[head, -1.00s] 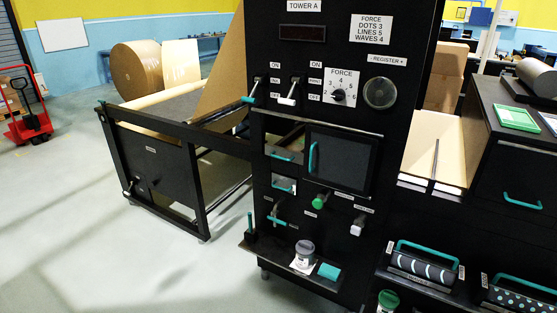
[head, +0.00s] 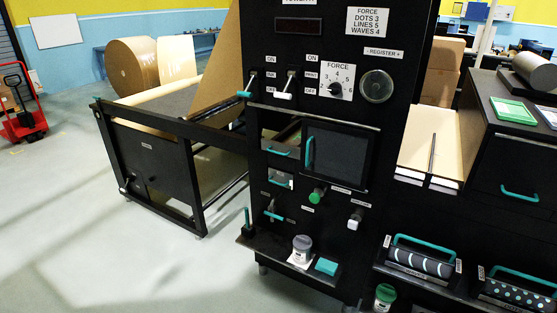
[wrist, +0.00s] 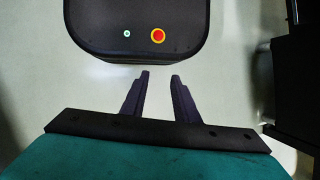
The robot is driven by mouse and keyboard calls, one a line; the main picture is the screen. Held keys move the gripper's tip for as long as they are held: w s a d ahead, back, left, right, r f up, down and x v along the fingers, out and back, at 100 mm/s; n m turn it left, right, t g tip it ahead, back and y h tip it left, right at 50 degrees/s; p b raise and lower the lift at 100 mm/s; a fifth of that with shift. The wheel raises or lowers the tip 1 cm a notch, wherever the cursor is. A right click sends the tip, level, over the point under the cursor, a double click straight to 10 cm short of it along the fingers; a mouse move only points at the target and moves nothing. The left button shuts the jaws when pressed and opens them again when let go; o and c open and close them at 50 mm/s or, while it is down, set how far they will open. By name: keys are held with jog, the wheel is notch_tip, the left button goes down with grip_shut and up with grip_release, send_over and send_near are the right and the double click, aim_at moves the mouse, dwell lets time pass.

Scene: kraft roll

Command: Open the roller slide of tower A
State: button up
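Tower A (head: 405,60) is a tall black panel in the middle of the head view. Below its switches is a dark square door (head: 338,158) with an upright teal handle (head: 309,153), and it looks shut. Left of the door are a small opening with an upper teal handle (head: 279,152) and a lower teal handle (head: 279,182). I cannot read which label marks the roller slide. My gripper (wrist: 160,75) shows only in the wrist view, fingers apart and empty, over pale floor and away from the tower.
A ledge on the tower holds a grey-lidded jar (head: 302,247) and a teal block (head: 326,266). Patterned rollers (head: 420,262) sit in trays at lower right. A black frame (head: 150,160) stands left of the tower. The floor (head: 90,235) at front left is clear.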

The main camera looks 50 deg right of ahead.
jog(key=w+d+r+m+t+y+b, duration=0.2)
jog(key=w+r+t, duration=0.15)
jog(key=w, duration=0.75)
jog(key=w+d+r+m+t+y+b, duration=0.1)
jog(key=w+d+r+m+t+y, duration=0.3)
jog(key=w, duration=0.7)
jog(key=w+d+r+m+t+h+b, duration=0.35)
jog(key=w+d+r+t, duration=0.45)
jog(key=w+d+r, duration=0.5)
jog(key=d+r+m+t+h+b, duration=0.1)
jog(key=d+r+m+t+h, duration=0.15)
jog(key=d+r, duration=0.45)
jog(key=d+r+m+t+h, duration=0.2)
jog(key=d+r+h, duration=0.15)
jog(key=d, duration=0.75)
jog(key=s+d+r+m+h, duration=0.2)
jog(key=s+d+r, duration=0.1)
jog(key=d, duration=0.4)
jog(key=s+d+r+m+h+b, duration=0.1)
jog(key=s+d+r+m+h, duration=0.2)
jog(key=d+r, duration=0.3)
jog(key=s+d+r+m+t+h+b, duration=0.1)
jog(key=s+d+r+m+h, duration=0.1)
jog(key=d+r, duration=0.3)
jog(key=d+h, duration=0.1)
jog(key=d, duration=0.2)
jog(key=shift+s+r, duration=0.15)
jog(key=shift+s, duration=0.25)
jog(key=shift+w, duration=0.1)
